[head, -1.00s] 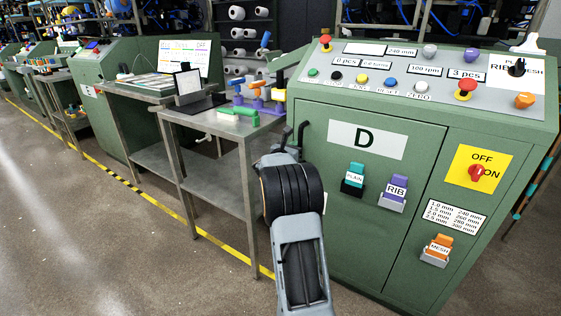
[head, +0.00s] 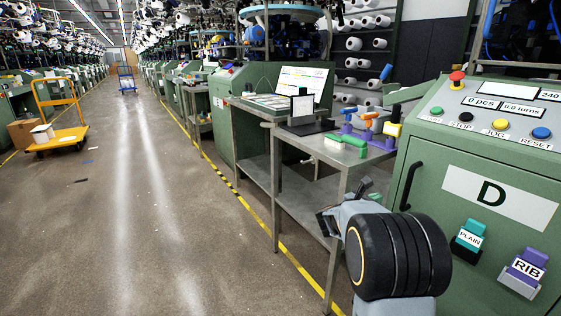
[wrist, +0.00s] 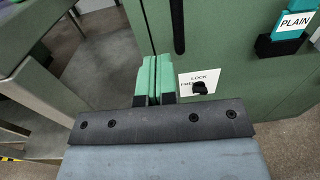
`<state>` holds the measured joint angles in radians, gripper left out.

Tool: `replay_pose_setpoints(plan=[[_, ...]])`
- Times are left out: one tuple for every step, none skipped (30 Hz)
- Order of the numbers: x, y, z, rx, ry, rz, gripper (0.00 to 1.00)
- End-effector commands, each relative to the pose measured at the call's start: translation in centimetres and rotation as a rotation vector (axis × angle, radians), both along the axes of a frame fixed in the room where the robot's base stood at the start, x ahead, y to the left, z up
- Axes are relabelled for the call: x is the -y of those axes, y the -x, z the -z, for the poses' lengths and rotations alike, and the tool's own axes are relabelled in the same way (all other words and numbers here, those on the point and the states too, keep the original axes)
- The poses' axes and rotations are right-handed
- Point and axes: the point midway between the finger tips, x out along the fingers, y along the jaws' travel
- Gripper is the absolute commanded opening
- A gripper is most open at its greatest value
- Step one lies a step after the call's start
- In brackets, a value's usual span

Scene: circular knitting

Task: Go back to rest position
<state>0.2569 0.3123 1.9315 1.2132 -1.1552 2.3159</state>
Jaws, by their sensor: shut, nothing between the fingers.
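My gripper (wrist: 153,78) shows in the wrist view with its two green fingers pressed together and nothing between them. In the head view my arm rises at the lower right, in front of the cabinet (head: 440,240) and close to the steel table (head: 341,175). The fingertips are hard to make out there, partly hidden behind my own arm.
The table holds a tablet stand (head: 302,110), a green block (head: 345,144) and orange and purple pieces. PLAIN (head: 469,239) and RIB (head: 525,270) holders hang on the cabinet. A wide aisle is clear at the left, with a yellow trolley (head: 62,138) farther off.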

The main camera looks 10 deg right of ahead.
Motion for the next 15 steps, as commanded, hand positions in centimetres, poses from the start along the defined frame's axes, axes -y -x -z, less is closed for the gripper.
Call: replay_pose_setpoints(plan=[[-0.1, -0.1, -0.4, -0.007, 0.001, -0.008, 0.0], [-0.2, -0.2, -0.8, -0.017, 0.003, -0.019, 0.0], [-0.6, -0.4, -1.6, -0.04, 0.007, -0.045, 0.0], [-0.9, -0.7, -2.4, -0.066, 0.012, -0.073, 0.0], [-1.4, -1.0, -3.3, -0.102, 0.019, -0.109, 0.0], [-2.2, -1.6, -4.9, -0.162, 0.035, -0.169, 0.0], [-3.0, -2.0, -6.2, -0.217, 0.052, -0.225, 0.0], [-3.9, -2.5, -7.7, -0.281, 0.075, -0.286, 0.0], [-5.4, -3.0, -9.6, -0.376, 0.115, -0.378, 0.0], [-6.6, -3.3, -11.1, -0.454, 0.154, -0.453, 0.0], [-8.0, -3.6, -12.6, -0.536, 0.2, -0.53, 0.0], [-9.9, -3.8, -14.4, -0.648, 0.271, -0.633, 0.0], [-11.4, -3.8, -15.7, -0.732, 0.332, -0.709, 0.0], [-12.9, -3.7, -16.9, -0.816, 0.398, -0.784, 0.0], [-14.8, -3.3, -18.2, -0.927, 0.492, -0.88, 0.0]])
